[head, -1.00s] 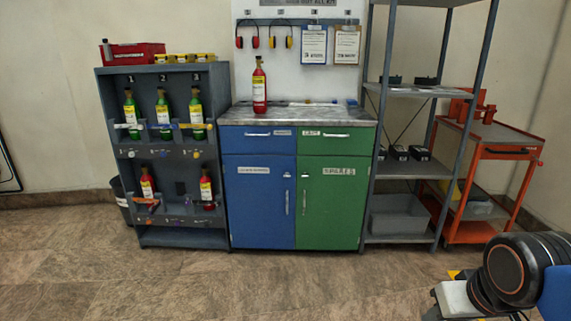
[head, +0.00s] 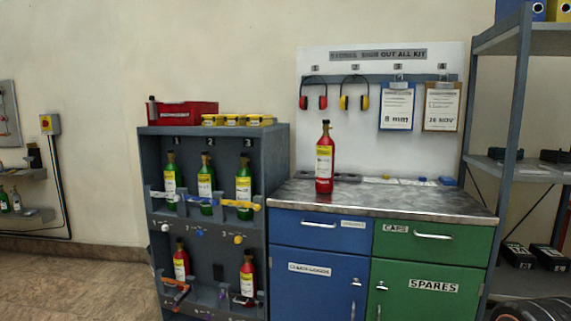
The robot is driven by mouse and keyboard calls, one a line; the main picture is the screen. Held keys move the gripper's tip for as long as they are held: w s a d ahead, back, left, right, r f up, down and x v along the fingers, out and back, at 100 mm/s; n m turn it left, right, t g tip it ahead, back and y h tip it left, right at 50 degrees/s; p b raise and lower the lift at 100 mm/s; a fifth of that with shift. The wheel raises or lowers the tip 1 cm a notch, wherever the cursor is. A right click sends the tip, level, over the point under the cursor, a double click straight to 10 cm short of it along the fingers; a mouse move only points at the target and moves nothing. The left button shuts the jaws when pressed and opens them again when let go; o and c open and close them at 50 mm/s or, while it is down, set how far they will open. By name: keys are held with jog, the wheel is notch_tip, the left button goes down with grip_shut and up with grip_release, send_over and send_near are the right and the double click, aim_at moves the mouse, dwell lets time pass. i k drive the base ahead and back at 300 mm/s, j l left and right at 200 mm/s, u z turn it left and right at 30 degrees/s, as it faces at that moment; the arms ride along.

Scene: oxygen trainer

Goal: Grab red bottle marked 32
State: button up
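A red bottle (head: 325,160) with a yellow and white label and a dark neck stands upright on the metal worktop of the cabinet in the head view. Two more red bottles sit in the lower row of the grey rack, one at left (head: 181,262) and one at right (head: 247,276). The number 32 cannot be read on any of them; the labels are too small.
The grey rack (head: 281,170) also holds green bottles (head: 205,182) in its upper row, behind coloured bars. A red box (head: 188,114) stands on top. The worktop (head: 420,203) is mostly clear in front. A shelving unit (head: 520,80) stands at right.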

aim_at(326, 146)
jog(key=i+j+u, duration=0.15)
jog(key=u, duration=0.35)
jog(key=i+u, duration=0.5)
jog(key=i+l+u, duration=0.1)
jog(key=u, duration=0.4)
jog(key=i+u, duration=0.35)
jog(key=i, duration=0.9)
jog(key=i+z, duration=0.25)
jog(key=i, duration=0.2)
jog(key=i+j+z, duration=0.2)
jog(key=i, duration=0.25)
jog(key=i+j+z, duration=0.1)
jog(key=i+z, duration=0.15)
jog(key=i, duration=0.2)
jog(key=z, duration=1.85)
